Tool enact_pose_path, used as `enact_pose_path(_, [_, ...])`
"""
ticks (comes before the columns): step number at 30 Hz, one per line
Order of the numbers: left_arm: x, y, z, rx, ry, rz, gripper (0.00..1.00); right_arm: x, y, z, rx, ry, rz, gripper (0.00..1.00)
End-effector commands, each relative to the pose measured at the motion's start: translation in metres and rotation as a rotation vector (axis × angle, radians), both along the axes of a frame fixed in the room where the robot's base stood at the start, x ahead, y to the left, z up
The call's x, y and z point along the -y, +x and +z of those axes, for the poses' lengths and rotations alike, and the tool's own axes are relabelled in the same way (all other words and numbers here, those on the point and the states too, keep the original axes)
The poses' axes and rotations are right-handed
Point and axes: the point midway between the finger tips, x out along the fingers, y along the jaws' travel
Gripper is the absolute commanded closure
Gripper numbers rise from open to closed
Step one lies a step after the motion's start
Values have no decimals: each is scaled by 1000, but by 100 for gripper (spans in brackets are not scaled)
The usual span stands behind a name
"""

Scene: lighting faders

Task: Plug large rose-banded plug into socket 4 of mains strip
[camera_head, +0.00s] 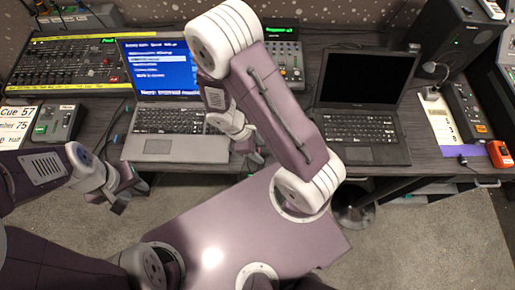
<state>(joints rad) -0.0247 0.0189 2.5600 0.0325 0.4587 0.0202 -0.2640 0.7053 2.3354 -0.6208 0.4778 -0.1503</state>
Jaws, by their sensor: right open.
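I cannot make out the large rose-banded plug or the mains strip with its socket 4 in the head view. My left gripper (130,198) hangs in front of the desk's front edge, below the left laptop. Its jaws are too small to judge. My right gripper (256,161) is open near the desk's front edge, just right of the left laptop. My raised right arm crosses the middle of the view and hides part of the desk behind it.
The desk holds a fader console (70,62), a lit laptop (160,148), a dark laptop (360,155), a small mixer (290,62), a black speaker (452,40) and a red-orange device (499,154). Grey carpet (430,240) lies open in front of the desk.

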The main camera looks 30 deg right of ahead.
Motion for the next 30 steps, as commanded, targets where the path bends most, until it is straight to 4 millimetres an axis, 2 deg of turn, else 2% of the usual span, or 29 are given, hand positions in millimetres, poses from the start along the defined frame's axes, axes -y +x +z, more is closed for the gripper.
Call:
enact_pose_path(2, [0, 0, 0, 0, 0, 0, 64, 0, 0, 0, 0, 0, 0, 47])
enact_pose_path(6, [0, 0, 0, 0, 0, 0, 64, 0, 0, 0, 0, 0, 0, 86])
enact_pose_path(8, [0, 0, 0, 0, 0, 0, 64, 0, 0, 0, 0, 0, 0, 100])
enact_pose_path(14, [0, 0, 6, 0, 0, 0, 64, 0, 0, 7, 0, 0, 0, 100])
enact_pose_path(27, [0, 0, 49, 0, 0, 0, 64, 0, 0, 51, -1, 0, 0, 100])
enact_pose_path(30, [0, 0, 50, 0, 0, 0, 64, 0, 0, 52, -1, 0, 0, 100])
